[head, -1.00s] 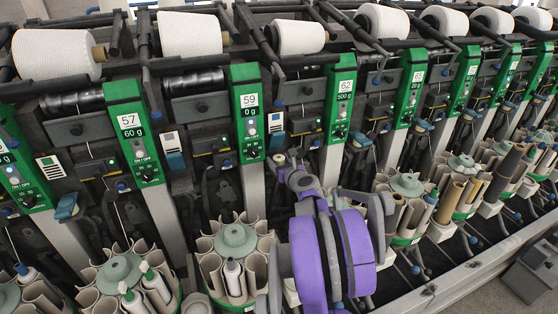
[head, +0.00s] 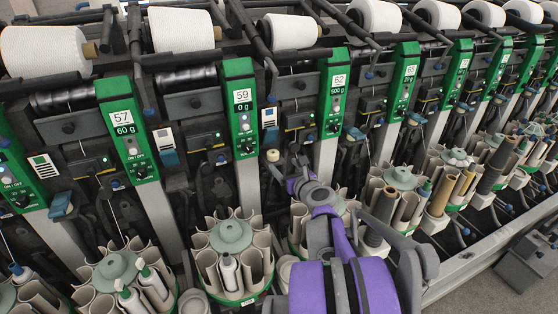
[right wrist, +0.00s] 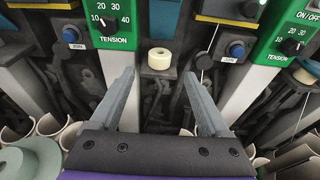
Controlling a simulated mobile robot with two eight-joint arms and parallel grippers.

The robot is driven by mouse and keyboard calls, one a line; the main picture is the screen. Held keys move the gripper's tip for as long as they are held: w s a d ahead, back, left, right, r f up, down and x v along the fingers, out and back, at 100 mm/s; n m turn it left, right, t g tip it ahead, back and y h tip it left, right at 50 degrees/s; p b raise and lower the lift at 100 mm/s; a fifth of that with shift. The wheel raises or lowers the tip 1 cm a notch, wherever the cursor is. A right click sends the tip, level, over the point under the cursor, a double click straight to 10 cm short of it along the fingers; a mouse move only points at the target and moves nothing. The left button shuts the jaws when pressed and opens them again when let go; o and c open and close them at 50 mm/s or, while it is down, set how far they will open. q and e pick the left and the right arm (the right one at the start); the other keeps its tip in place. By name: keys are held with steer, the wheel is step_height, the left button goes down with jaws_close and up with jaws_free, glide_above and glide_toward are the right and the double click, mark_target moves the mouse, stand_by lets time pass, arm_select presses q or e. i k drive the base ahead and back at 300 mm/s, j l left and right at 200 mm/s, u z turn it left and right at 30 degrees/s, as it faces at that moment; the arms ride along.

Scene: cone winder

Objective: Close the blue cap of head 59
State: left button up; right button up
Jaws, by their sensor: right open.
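Head 59 has a green panel (head: 240,115) in the middle of the head view. A blue cap (head: 271,136) sits just right of this panel, below a white label; its lower part also shows at the top of the right wrist view (right wrist: 164,18). I cannot tell whether it is open or shut. My right gripper (head: 284,167) is open and empty, below and in front of this cap. In the right wrist view its two fingers (right wrist: 160,76) point at the machine, apart, with a cream round piece (right wrist: 159,58) showing beyond the gap. My left gripper is not in view.
Green panels of head 57 (head: 126,130) and head 62 (head: 335,95) stand either side. White yarn cones (head: 290,31) line the top. Round bobbin magazines (head: 230,236) project along the front below. Another blue cap (head: 170,158) sits left of the head 59 panel.

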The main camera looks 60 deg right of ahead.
mark_target(169, 158)
steer(key=z, duration=1.35)
